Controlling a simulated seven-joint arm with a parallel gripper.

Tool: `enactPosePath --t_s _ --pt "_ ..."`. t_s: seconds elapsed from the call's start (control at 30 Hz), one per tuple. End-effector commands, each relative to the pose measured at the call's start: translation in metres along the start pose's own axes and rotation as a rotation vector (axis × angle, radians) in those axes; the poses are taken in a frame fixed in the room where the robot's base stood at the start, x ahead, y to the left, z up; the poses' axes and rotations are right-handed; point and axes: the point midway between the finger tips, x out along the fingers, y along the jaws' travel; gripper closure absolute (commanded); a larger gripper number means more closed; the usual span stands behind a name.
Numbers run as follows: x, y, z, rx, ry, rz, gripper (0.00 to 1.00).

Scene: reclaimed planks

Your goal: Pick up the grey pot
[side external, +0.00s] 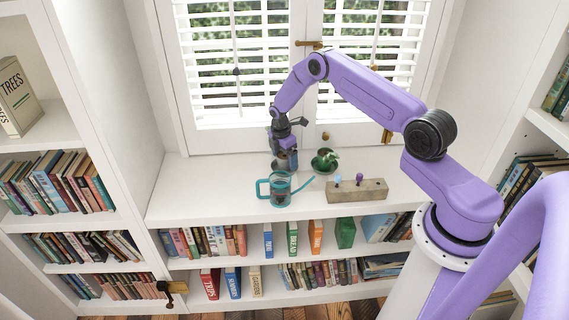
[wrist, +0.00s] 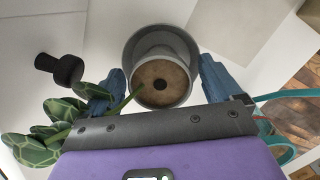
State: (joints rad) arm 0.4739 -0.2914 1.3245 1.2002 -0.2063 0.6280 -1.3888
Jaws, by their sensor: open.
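The grey pot (side external: 287,161) stands on the white shelf top in front of the shuttered window, directly below my gripper (side external: 284,147). In the wrist view the pot (wrist: 139,54) shows a wide grey rim and a brown round face with a dark central hole. I cannot tell whether it is upright or upside down. My gripper (wrist: 161,70) is open, with one blue finger on each side of the pot. Gaps show between fingers and pot; no grip is visible.
A teal watering can (side external: 281,190) stands close in front of the pot. A leafy plant (side external: 326,158) is just right, its leaves near my left finger in the wrist view (wrist: 62,108). A block with pegs (side external: 358,192) is farther right. The shelf top is clear at left.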

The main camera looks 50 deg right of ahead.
Motion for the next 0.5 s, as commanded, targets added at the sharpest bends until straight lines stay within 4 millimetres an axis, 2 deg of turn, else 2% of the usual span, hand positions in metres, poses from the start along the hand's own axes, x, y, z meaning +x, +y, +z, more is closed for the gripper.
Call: enactPosePath --t_s 0.13,0.17,0.2,0.37,0.5 --pt "-0.0002 0.0001 0.0 0.0 0.0 0.0 0.08" --pt "-0.0002 0.0 0.0 0.0 0.0 0.0 0.11" --pt "-0.0002 0.0 0.0 0.0 0.0 0.0 0.24" --pt "-0.0003 -0.0001 0.0 0.0 0.0 0.0 0.76" --pt "-0.0008 0.0004 0.0 0.0 0.0 0.001 0.78"
